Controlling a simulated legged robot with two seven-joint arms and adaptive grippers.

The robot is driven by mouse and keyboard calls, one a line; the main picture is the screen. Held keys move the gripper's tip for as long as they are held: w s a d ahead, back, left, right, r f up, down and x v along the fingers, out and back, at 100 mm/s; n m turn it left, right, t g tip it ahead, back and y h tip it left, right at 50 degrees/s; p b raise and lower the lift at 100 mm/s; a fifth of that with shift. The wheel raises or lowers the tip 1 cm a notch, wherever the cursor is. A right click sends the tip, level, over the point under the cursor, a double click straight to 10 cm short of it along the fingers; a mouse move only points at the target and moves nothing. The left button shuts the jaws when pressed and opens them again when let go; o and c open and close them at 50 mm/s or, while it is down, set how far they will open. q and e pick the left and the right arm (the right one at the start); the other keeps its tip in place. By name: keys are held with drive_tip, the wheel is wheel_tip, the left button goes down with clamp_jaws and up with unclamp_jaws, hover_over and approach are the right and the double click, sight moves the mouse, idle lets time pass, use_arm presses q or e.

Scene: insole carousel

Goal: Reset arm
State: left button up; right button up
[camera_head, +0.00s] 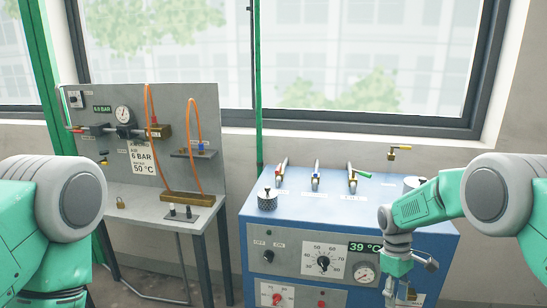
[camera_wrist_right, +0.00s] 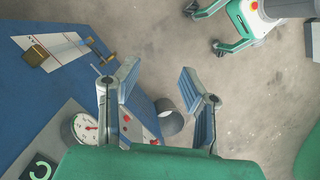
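My right arm comes in from the right in the head view, and its gripper (camera_head: 411,277) hangs in front of the right side of the blue machine (camera_head: 310,215). My left arm shows only as a shoulder and upper arm at the left edge of the head view. The left gripper is out of view.
The blue machine carries a dial knob (camera_head: 323,263), a round gauge (camera_head: 365,274), a 39 °C display (camera_head: 364,246) and several valve handles on top. A grey bench (camera_head: 150,205) with a gauge panel (camera_head: 200,110) and orange hoses stands at the left. Open floor shows in the right wrist view.

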drive_tip(key=s+a+f+m+t+b, duration=0.1)
drive_tip(key=s+a+f+b, duration=0.1)
drive_tip(key=s+f, duration=0.65)
drive_tip(key=s+a+f+m+b, duration=0.1)
drive_tip(key=s+f+b, duration=0.2)
drive_tip(key=s+f, duration=0.6)
drive_tip(key=s+f+m+t+b, duration=0.1)
drive_tip(key=s+m+b, duration=0.3)
drive_tip(key=s, duration=1.6)
drive_tip(key=shift+s+f+t+y+b, duration=0.15)
drive_tip(key=shift+f+t+y+b, duration=0.25)
drive_tip(key=shift+t, duration=0.5)
idle(3.3)
